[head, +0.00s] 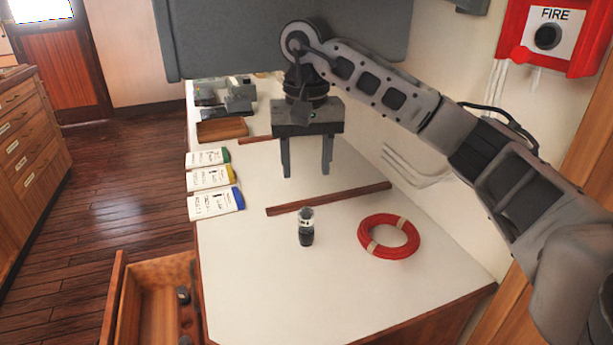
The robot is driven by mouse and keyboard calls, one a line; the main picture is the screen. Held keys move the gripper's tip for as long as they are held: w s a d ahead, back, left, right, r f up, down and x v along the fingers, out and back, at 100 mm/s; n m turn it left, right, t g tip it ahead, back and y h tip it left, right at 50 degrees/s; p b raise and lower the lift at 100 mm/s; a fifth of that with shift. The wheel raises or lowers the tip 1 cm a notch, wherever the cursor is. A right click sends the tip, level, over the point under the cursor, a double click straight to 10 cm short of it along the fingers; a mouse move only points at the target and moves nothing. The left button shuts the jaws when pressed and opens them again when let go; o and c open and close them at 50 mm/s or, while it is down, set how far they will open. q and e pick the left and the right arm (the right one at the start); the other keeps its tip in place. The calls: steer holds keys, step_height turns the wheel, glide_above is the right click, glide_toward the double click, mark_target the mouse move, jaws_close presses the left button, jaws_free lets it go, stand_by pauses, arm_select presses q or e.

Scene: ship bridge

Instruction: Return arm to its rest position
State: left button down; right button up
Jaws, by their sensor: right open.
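My right arm comes in from the right edge and reaches over the white-topped counter (260,290). My right gripper (306,170) hangs pointing down above the counter, with its fingers apart and nothing between them. It is behind a wooden strip (330,198) that lies across the counter. A small dark cylinder with a pale band (306,228) stands upright in front of that strip, apart from the gripper. My left gripper does not show.
A red ring-shaped coil (389,236) lies at the right. Three labelled booklets (210,178) lie along the left edge. An open drawer (112,300) with small dark items juts out at lower left. A grey panel (230,40) stands behind the gripper. A red fire box (555,35) is on the wall.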

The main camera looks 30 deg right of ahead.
mark_target(306, 207)
stand_by(0.3)
step_height(306, 207, down, 12)
steer(key=shift+f+p, duration=0.2)
steer(key=shift+p, duration=0.25)
step_height(306, 207, up, 2)
steer(key=shift+w+r, duration=0.1)
steer(key=shift+r, duration=0.05)
steer(key=shift+r+b, duration=0.35)
steer(key=shift+r, duration=0.45)
steer(key=shift+r, duration=0.1)
